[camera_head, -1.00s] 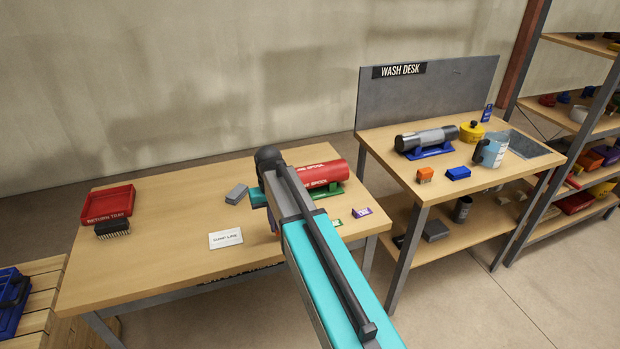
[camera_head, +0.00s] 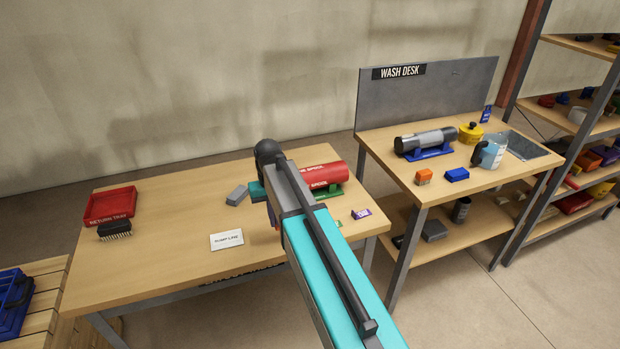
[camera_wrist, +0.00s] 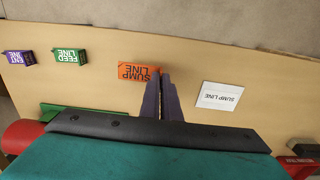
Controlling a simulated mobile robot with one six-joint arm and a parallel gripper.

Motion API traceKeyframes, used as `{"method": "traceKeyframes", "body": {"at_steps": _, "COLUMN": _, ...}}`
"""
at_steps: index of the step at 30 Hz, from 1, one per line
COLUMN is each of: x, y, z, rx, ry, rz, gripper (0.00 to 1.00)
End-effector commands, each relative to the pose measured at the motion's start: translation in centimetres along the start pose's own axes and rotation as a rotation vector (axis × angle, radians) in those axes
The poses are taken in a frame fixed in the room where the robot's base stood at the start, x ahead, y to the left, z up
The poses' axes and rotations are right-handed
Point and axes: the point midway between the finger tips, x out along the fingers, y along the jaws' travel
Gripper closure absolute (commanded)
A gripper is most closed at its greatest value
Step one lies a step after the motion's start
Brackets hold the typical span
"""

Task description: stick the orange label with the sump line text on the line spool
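The orange label (camera_wrist: 138,71) with the SUMP LINE text shows in the wrist view, its text upside down. My gripper (camera_wrist: 161,74) has its two dark fingers close together at the label's right edge and looks shut on it. My arm largely hides the gripper in the head view. The line spool (camera_head: 322,174) is a red cylinder lying in a green cradle (camera_head: 330,191), partly behind my arm; its red end shows in the wrist view (camera_wrist: 20,137). A white SUMP LINE card (camera_head: 227,240) lies flat on the table and also shows in the wrist view (camera_wrist: 219,97).
A purple label (camera_wrist: 17,57) and a green FEED LINE label (camera_wrist: 69,57) stand to the left in the wrist view. A grey block (camera_head: 237,194), a brush (camera_head: 115,230) and the red return tray (camera_head: 110,205) are on the table. The wash desk (camera_head: 400,165) stands right.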

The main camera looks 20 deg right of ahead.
Motion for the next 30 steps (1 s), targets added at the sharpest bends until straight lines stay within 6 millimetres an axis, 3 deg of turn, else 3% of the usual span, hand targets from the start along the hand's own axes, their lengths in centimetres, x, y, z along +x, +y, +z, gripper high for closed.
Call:
{"method": "traceKeyframes", "body": {"at_steps": 9, "x": -1.6, "y": 0.0, "z": 0.0, "rx": 0.0, "ry": 0.0, "rz": 0.0, "gripper": 1.0}}
{"method": "traceKeyframes", "body": {"at_steps": 23, "x": -1.7, "y": 0.0, "z": 0.1, "rx": -0.008, "ry": 0.001, "rz": 0.0, "gripper": 1.0}}
{"method": "traceKeyframes", "body": {"at_steps": 30, "x": -1.9, "y": 0.3, "z": 1.0, "rx": -0.119, "ry": 0.002, "rz": 0.0, "gripper": 1.0}}
